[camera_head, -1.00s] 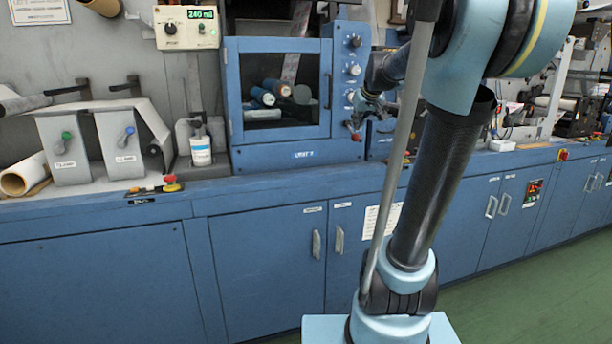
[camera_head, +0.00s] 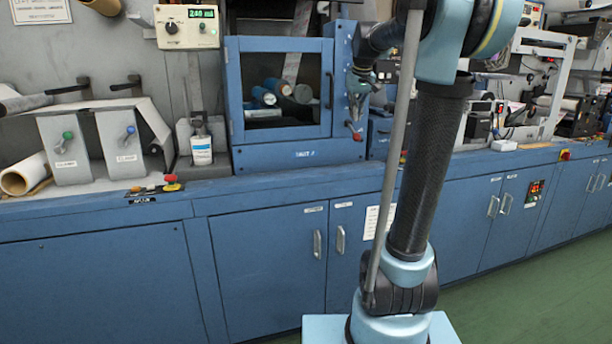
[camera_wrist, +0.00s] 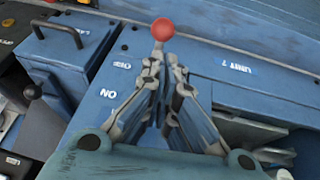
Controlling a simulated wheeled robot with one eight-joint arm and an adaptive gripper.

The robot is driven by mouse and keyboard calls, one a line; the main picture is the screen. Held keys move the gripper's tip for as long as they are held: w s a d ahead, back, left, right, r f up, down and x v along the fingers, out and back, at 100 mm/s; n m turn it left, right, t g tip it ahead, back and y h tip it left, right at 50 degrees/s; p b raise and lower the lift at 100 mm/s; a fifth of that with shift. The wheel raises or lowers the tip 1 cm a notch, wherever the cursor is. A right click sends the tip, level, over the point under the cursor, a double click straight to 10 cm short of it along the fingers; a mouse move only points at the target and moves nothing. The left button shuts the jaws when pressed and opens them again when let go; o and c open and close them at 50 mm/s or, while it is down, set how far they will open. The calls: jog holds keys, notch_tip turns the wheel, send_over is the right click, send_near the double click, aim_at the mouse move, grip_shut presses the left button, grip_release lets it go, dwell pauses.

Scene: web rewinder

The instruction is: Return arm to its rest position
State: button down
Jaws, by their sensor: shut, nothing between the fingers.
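My gripper (camera_wrist: 165,62) is shut and empty in the wrist view. Its fingertips point at a red ball knob (camera_wrist: 163,29), which appears just beyond them; I cannot tell whether they touch. White ON and OFF labels are on the blue panel left of the fingers. In the head view my arm rises from its base at the lower right and bends over toward the blue cabinet unit. The gripper end hangs by the unit's right side, and its fingers are too small there to make out. The red knob (camera_head: 357,137) shows at the unit's lower right.
The blue unit (camera_head: 280,155) has a windowed door (camera_head: 278,44) with rolls behind it. A white bottle (camera_head: 201,150) and a red button (camera_head: 171,179) are to its left. A blue box with a handle (camera_wrist: 62,60) lies left of my gripper. Green floor (camera_head: 540,290) is open at lower right.

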jog(key=s+f+m+g, duration=0.1)
jog(key=s+f, duration=1.5)
jog(key=s, duration=0.3)
jog(key=s+d+f+m+g, duration=0.1)
jog(key=s+f+m, duration=0.1)
jog(key=s+f, duration=1.4)
jog(key=s, duration=0.3)
jog(key=shift+s, duration=0.15)
